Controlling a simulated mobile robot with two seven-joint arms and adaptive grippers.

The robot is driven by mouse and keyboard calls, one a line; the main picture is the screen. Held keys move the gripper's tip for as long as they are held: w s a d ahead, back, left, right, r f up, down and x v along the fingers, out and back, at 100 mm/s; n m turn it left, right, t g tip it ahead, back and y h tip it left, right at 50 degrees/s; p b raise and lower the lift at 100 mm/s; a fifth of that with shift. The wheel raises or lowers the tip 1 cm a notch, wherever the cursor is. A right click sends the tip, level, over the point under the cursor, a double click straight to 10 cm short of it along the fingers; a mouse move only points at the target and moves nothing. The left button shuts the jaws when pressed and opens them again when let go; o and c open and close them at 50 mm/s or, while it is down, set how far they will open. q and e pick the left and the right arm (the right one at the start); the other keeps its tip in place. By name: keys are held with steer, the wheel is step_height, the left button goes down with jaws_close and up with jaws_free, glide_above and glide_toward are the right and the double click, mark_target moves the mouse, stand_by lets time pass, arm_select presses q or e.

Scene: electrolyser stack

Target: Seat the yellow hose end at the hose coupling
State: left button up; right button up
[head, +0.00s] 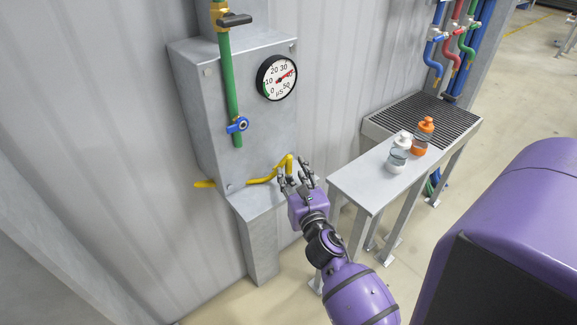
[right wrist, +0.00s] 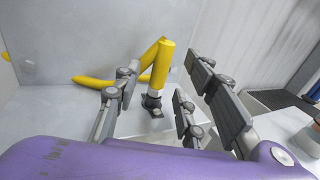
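The yellow hose (head: 262,180) comes out at the cabinet's lower left and runs along its foot to the right. Its end bends upward and over, with the end piece (right wrist: 161,65) pointing down in the right wrist view. Directly below is the hose coupling (right wrist: 152,102), a pale stub on a dark base. The hose end meets or nearly meets the stub; I cannot tell how far it is on. My right gripper (head: 299,175) is open, its fingers on either side of the hose end in the wrist view, with no clear contact. My left gripper is not in view.
The grey cabinet (head: 205,120) carries a round gauge (head: 277,78) and a green pipe with a blue valve (head: 237,125). To the right, a metal bench (head: 361,183) holds a white bottle (head: 398,153) and an orange bottle (head: 422,136). Coloured pipes (head: 462,45) stand behind.

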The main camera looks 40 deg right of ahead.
mark_target(289, 168)
steer(key=x, duration=0.2)
steer(key=shift+w+d+r, duration=0.1)
steer(key=shift+w+r, duration=0.05)
steer(key=shift+w, duration=0.2)
steer(key=shift+w+d, duration=0.2)
steer(key=shift+w, duration=0.3)
jaws_close()
